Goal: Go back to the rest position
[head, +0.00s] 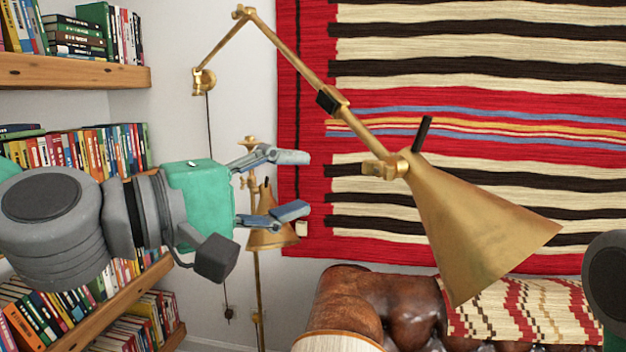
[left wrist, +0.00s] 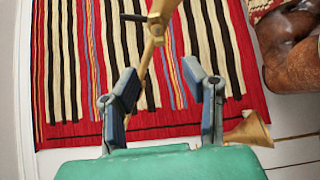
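My left gripper (head: 306,184) comes in from the left in the head view, level and with its fingers apart. Nothing is between its fingers. The left wrist view also shows the left gripper (left wrist: 168,88) with its two fingers spread and empty. My right gripper is not in view; only a dark rounded part that looks like my right arm shows at the right edge of the head view.
A brass wall lamp (head: 480,225) hangs right of the left gripper. A smaller brass lamp (head: 270,230) stands behind the fingers. Bookshelves (head: 85,70) fill the left. A striped rug (head: 480,110) hangs behind, above a brown leather seat (head: 370,295).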

